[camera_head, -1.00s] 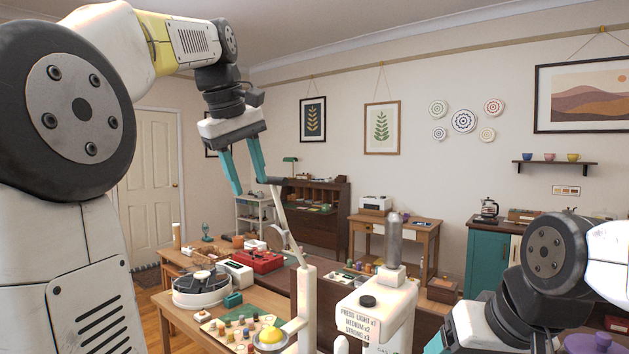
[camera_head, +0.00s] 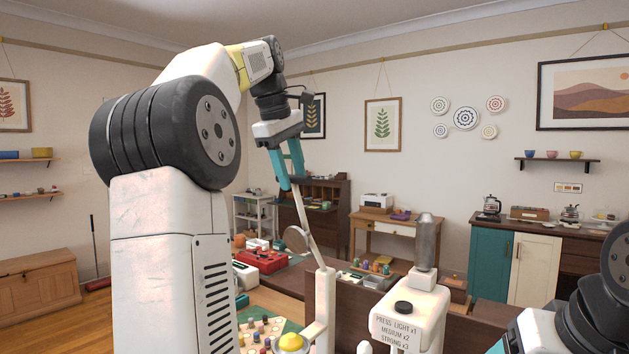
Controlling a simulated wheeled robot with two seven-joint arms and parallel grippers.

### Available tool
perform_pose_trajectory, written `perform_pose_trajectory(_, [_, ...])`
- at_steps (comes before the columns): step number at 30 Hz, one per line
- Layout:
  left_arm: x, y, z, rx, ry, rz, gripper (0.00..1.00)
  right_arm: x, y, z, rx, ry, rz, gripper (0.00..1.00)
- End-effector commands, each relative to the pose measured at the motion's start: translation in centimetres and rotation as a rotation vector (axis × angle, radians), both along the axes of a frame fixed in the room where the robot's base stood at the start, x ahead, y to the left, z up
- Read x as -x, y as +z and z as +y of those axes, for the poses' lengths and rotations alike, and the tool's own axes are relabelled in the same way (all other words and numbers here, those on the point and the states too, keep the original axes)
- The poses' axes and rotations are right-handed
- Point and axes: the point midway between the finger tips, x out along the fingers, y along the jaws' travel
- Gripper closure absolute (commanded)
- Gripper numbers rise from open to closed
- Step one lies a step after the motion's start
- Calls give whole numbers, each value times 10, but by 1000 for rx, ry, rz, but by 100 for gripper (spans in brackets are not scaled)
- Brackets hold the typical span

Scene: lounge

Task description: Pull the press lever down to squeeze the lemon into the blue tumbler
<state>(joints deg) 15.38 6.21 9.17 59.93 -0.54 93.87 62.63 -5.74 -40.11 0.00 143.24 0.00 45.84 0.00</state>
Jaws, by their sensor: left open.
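A yellow lemon (camera_head: 291,342) sits low beside the column, at the bottom edge of the view. The blue tumbler is not in view.
A cream machine (camera_head: 408,318) with a black knob and a printed label stands right of the press. A red device (camera_head: 262,261) and a board with several coloured pegs (camera_head: 257,335) lie to the left. A teal and cream cabinet (camera_head: 492,264) stands behind at right.

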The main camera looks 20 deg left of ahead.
Motion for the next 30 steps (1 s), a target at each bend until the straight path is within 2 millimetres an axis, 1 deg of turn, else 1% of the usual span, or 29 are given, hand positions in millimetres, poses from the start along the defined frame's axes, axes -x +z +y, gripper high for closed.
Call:
perform_pose_trajectory(1, [-2, -6, -1, 0, 0, 2, 59, 0, 0, 0, 0, 0, 0, 25])
perform_pose_trajectory(5, [-5, -15, -2, 0, 0, 1, 59, 0, 0, 0, 0, 0, 0, 25])
perform_pose_trajectory(14, [-7, -18, -2, 0, 0, -1, 59, 0, 0, 0, 0, 0, 0, 25])
perform_pose_trajectory(17, [-7, -18, -2, 0, 0, -1, 76, 0, 0, 0, 0, 0, 0, 25])
perform_pose_trajectory(18, [-7, -18, -2, 0, 0, -1, 84, 0, 0, 0, 0, 0, 0, 25])
perform_pose_trajectory(20, [-7, -18, -2, 0, -1, -1, 96, 0, 0, 0, 0, 0, 0, 25])
perform_pose_trajectory(21, [-7, -18, -2, 0, -1, -1, 100, 0, 0, 0, 0, 0, 0, 25])
perform_pose_trajectory(30, [-7, -18, -2, 0, -1, -1, 100, 0, 0, 0, 0, 0, 0, 25])
